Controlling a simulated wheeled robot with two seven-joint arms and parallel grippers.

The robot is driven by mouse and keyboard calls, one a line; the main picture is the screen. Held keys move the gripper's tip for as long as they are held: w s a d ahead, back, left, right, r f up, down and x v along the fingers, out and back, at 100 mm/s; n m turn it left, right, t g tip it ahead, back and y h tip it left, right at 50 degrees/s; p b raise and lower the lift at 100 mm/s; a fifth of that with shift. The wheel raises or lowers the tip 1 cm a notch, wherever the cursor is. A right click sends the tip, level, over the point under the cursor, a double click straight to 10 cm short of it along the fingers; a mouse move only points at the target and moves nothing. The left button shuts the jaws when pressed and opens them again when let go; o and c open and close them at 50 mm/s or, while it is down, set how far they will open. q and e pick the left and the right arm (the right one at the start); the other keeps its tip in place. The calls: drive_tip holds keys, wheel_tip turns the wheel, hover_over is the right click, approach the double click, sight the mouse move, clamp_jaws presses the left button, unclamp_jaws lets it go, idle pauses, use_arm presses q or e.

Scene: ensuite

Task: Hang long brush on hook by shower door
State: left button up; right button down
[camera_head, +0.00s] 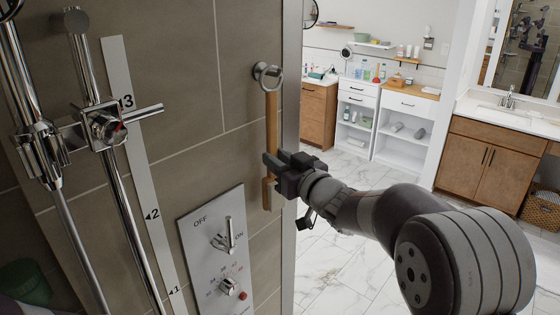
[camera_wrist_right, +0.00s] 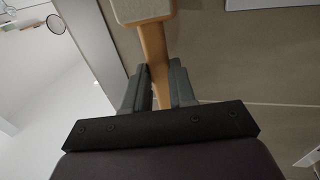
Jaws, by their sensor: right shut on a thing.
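The long brush (camera_head: 271,115) has a slim wooden handle and hangs upright along the tiled wall. Its upper end meets the round metal hook (camera_head: 262,71); I cannot tell whether its loop is over the hook. My right gripper (camera_head: 275,167) is shut on the lower part of the handle, with a wider wooden part just below. In the right wrist view the handle (camera_wrist_right: 154,50) passes between the two fingers (camera_wrist_right: 160,88), with the pale block of the brush head (camera_wrist_right: 142,10) at the top edge. My left gripper is not in view.
A metal shower control panel (camera_head: 218,250) and chrome shower pipes (camera_head: 106,128) are on the wall to the left. The wall's metal edge (camera_head: 291,100) stands just right of the brush. Beyond are white shelves (camera_head: 400,128), a sink cabinet (camera_head: 488,160) and open marble floor.

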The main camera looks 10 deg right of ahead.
idle(0.4)
drive_tip(key=c, duration=0.8)
unclamp_jaws()
drive_tip(key=shift+f, duration=0.1)
drive_tip(key=shift+c, duration=0.2)
drive_tip(key=shift+s, duration=0.1)
drive_tip(key=b+v, duration=0.4)
drive_tip(key=v, duration=0.9)
drive_tip(key=d+f+m+g+h, duration=0.4)
drive_tip(key=d+f+h, duration=0.45)
drive_tip(key=f, duration=0.35)
drive_tip(key=s+a+f+g, duration=0.4)
drive_tip(key=s+f+g, duration=0.1)
drive_tip(key=s+f, duration=0.3)
drive_tip(key=s+a+f+g+y+b, duration=0.1)
drive_tip(key=s+a+f+g, duration=0.3)
drive_tip(key=s+f, duration=0.5)
drive_tip(key=f+g, duration=0.2)
drive_tip(key=shift+a+g, duration=0.15)
drive_tip(key=shift+g, duration=0.15)
